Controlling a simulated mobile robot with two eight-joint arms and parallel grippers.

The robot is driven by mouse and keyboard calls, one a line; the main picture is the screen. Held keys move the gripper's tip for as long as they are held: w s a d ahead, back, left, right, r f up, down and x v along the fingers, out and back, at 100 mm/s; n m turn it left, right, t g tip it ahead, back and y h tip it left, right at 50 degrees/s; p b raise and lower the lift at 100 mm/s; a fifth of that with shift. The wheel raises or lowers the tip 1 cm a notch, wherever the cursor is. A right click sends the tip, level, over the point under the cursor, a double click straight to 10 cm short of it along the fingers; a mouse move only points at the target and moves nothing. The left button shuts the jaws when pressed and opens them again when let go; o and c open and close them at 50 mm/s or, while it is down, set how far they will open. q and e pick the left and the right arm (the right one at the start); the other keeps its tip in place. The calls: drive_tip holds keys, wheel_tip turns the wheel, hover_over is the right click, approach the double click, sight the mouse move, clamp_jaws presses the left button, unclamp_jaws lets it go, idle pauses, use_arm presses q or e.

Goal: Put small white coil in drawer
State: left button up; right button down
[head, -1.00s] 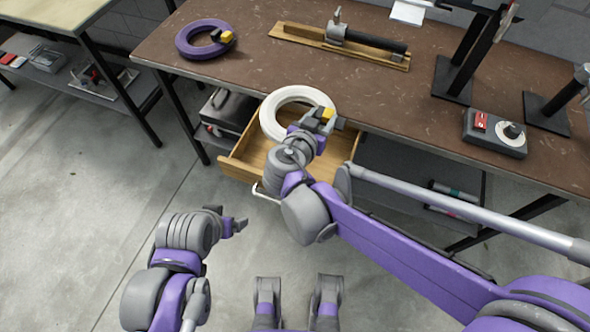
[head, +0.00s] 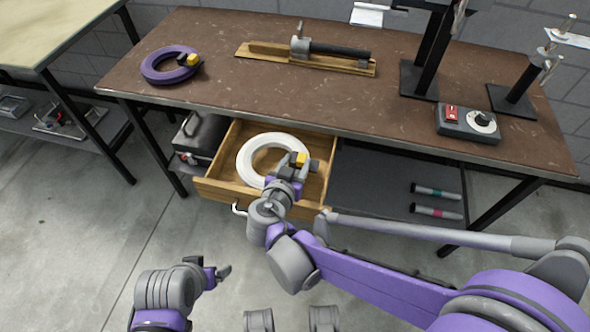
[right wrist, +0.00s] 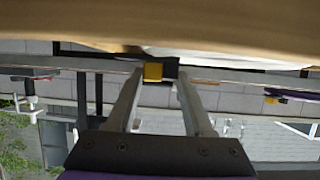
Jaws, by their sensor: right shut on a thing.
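The small white coil (head: 247,158) is a ring with a yellow and black connector (head: 301,159). In the head view it lies level within the walls of the open wooden drawer (head: 222,190); whether it touches the bottom I cannot tell. My right gripper (head: 297,167) is shut on the coil at its connector side, over the drawer's right part. In the right wrist view the yellow connector block (right wrist: 153,72) shows between the fingertips (right wrist: 158,75). My left gripper (head: 219,273) is low in front of the drawer, apart from it; its opening is unclear.
A purple coil (head: 158,73) and a wooden board with a metal tool (head: 310,55) lie on the brown workbench (head: 240,98). A control box (head: 467,123) and black stands are at right. The drawer is under the bench's front edge, beside a dark case (head: 197,140).

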drive_tip(key=shift+f+b, duration=0.4)
drive_tip(key=shift+f, duration=0.95)
drive_tip(key=shift+f, duration=0.1)
drive_tip(key=shift+c, duration=1.4)
unclamp_jaws()
drive_tip(key=shift+s+r, duration=0.1)
drive_tip(key=shift+r, duration=0.1)
drive_tip(key=p+v, duration=0.2)
drive_tip(key=v, duration=1)
drive_tip(key=shift+p, duration=0.35)
